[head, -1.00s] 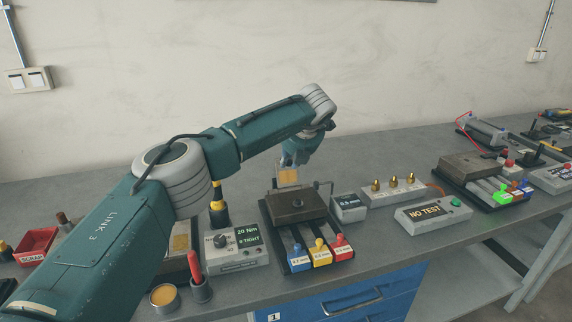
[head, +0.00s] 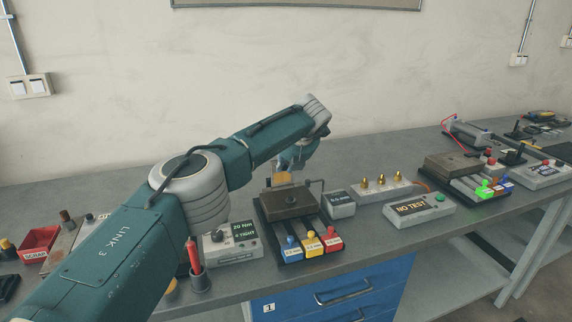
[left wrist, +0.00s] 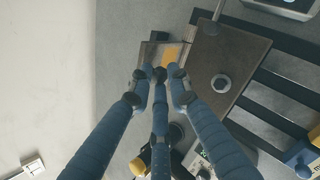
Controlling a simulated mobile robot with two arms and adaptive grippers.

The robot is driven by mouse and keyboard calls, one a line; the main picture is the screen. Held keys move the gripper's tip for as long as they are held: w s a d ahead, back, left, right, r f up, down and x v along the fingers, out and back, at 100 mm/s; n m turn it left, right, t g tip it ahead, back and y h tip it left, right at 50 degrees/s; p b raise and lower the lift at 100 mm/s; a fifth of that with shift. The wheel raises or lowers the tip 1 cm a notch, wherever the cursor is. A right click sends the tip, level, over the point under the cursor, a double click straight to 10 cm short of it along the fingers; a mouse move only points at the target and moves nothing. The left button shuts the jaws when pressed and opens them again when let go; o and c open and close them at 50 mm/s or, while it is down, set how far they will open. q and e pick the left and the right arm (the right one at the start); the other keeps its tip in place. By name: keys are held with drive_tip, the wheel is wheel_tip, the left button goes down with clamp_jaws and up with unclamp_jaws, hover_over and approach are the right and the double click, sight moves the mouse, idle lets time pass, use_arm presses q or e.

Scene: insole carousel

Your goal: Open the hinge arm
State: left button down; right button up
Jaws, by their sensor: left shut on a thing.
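A small fixture with a brown block (head: 280,205) on a dark base stands on the bench in the head view. The block, with a round metal knob on top, also shows in the left wrist view (left wrist: 235,62). At the block's back edge is a small plate with a yellow patch (left wrist: 150,50), perhaps part of the hinge arm; I cannot tell for sure. My left gripper (left wrist: 160,75) is shut on this plate from the wall side. Its fingers hide part of the plate in both views. My right gripper is not in view.
Blue, yellow and red tagged handles (head: 311,243) stick out at the fixture's front. A grey torque box (head: 232,242) is to its left and a small grey display box (head: 340,204) to its right. A NO TEST box (head: 420,211) stands further right. The wall is behind.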

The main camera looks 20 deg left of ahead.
use_arm(q)
drive_tip(key=shift+s+f, duration=0.3)
drive_tip(key=shift+f, duration=0.6)
drive_tip(key=c, duration=1.6)
unclamp_jaws()
drive_tip(key=shift+w+f, duration=0.15)
drive_tip(key=shift+w, duration=0.1)
drive_tip(key=shift+s+d+r, duration=0.15)
drive_tip(key=shift+r, duration=0.35)
drive_tip(key=v, duration=1.1)
drive_tip(key=shift+d+r, duration=0.1)
drive_tip(key=shift+r, duration=0.25)
